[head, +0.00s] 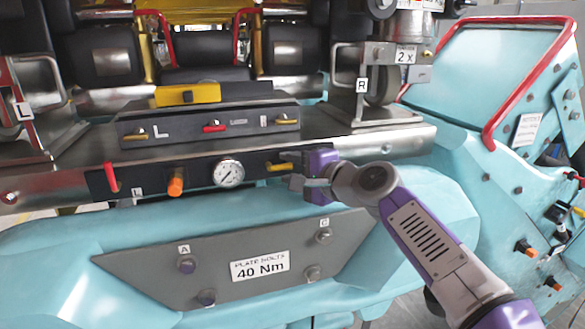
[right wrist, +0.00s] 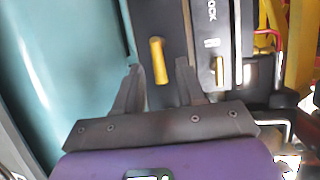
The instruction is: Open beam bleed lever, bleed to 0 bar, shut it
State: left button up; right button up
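A black panel on the beam front carries a round white gauge (head: 229,173); its needle is too small to read. Right of the gauge is a short yellow lever (head: 280,166), lying roughly level; it also shows in the right wrist view (right wrist: 157,60). No label by it is legible, so I cannot tell if it is the bleed lever. My right gripper (head: 291,168) is at this lever's right end. In the right wrist view its fingers (right wrist: 160,82) are apart and empty, with the lever just ahead of the gap. My left gripper is out of view.
On the same panel are an orange knob (head: 175,186) and a red lever (head: 111,178). A raised panel (head: 208,122) above holds red and yellow levers. Below is a grey bolted plate (head: 225,262). A red tube rail (head: 520,85) stands at right.

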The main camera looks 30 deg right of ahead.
grip_shut()
jog(key=shift+r, duration=0.1)
